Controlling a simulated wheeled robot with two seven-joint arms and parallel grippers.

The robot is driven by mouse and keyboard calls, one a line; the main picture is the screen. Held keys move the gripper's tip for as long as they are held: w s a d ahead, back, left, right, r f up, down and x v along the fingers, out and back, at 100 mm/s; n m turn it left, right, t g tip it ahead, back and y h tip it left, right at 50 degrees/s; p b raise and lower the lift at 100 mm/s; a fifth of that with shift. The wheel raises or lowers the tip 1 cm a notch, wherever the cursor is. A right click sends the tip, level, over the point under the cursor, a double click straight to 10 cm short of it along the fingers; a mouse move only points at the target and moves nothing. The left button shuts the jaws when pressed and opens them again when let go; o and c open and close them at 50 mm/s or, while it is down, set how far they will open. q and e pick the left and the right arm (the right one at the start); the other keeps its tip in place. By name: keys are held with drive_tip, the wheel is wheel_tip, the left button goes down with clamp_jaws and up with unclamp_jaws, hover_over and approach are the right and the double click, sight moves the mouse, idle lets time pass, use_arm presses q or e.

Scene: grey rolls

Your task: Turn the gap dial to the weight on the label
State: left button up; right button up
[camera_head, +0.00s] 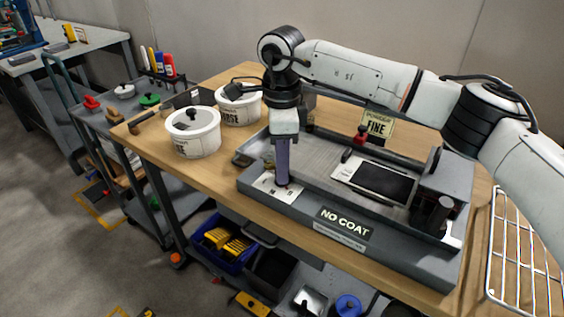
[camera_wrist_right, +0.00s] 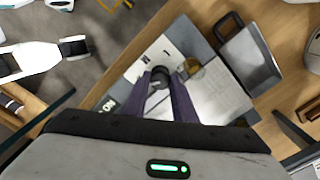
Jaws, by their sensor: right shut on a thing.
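My right gripper (camera_head: 283,180) points down at the left end of the grey coating machine (camera_head: 258,192). Its purple fingers are shut on the dark gap dial (camera_wrist_right: 160,76), one on each side. The dial sits on a white plate with dark marks (camera_head: 266,189), also in the wrist view (camera_wrist_right: 150,62). The fingers hide part of the dial, and I cannot read its setting. A card label (camera_head: 378,124) behind the machine reads "FINE", with smaller text above. I cannot make out a weight.
Two white tubs (camera_head: 193,133) (camera_head: 238,104) stand left of the machine, the farther one with a partly covered label. A "NO COAT" sign (camera_head: 345,222) is on the machine's front. A wire rack (camera_head: 520,250) lies at right. A tool cart (camera_head: 110,110) stands left.

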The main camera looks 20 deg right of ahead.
idle(0.4)
drive_tip(key=o, duration=1)
drive_tip(key=shift+o, duration=0.2)
drive_tip(key=shift+r, duration=0.1)
wheel_tip(320, 180, up, 10)
drive_tip(key=shift+r, duration=0.15)
drive_tip(key=shift+s, duration=0.1)
